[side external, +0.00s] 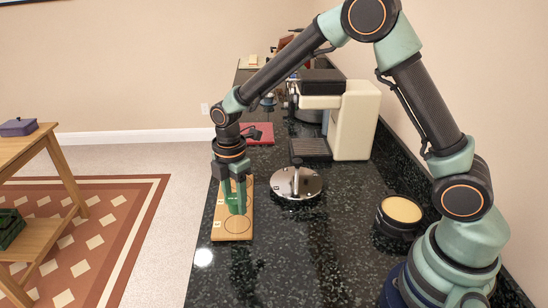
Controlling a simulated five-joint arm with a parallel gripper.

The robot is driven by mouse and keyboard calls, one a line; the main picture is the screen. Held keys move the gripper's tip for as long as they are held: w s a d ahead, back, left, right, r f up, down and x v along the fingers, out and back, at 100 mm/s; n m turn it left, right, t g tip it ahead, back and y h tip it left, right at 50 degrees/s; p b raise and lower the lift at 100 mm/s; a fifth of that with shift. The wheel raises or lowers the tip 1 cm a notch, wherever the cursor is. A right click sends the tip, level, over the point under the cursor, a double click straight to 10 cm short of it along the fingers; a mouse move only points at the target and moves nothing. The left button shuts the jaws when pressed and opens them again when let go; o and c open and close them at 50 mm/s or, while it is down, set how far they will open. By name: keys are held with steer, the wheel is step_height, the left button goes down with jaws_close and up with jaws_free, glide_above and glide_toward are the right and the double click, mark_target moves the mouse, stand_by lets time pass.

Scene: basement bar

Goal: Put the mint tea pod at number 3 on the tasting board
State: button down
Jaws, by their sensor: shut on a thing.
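The tasting board (218,236) is a light wooden board lying lengthwise on the dark counter, with ringed spots and small marks along its left side. One empty ring shows at its near end. My gripper (236,208) points down over the board, just beyond that ring. It is shut on a green thing, which I take to be the mint tea pod; the fingers largely hide it and its outline is unclear. I cannot tell whether it touches the board. The numbers are too small to read, and the arm hides part of the board.
A round shiny metal piece with an upright handle (297,183) stands right of the board. A cream coffee machine (356,120) is behind it. A dark round container with a tan top (402,209) stands at right. A red item (260,132) lies farther back. The near counter is clear.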

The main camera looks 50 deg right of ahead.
mark_target(236, 212)
steer(key=shift+f, duration=2.1)
steer(key=shift+c, duration=1.8)
jaws_free()
steer(key=shift+f, duration=0.1)
step_height(236, 212, up, 12)
steer(key=shift+r, duration=0.2)
steer(key=s+d+r+m+t, duration=0.2)
steer(key=s+d+r+m, duration=0.2)
steer(key=s+m, duration=0.3)
steer(key=s+d+r+m+t, duration=0.3)
steer(key=s+d+r+m, duration=0.2)
steer(key=m, duration=0.6)
steer(key=shift+s+d+r+t, duration=0.3)
steer(key=shift+s+r, duration=0.25)
steer(key=shift+s, duration=0.8)
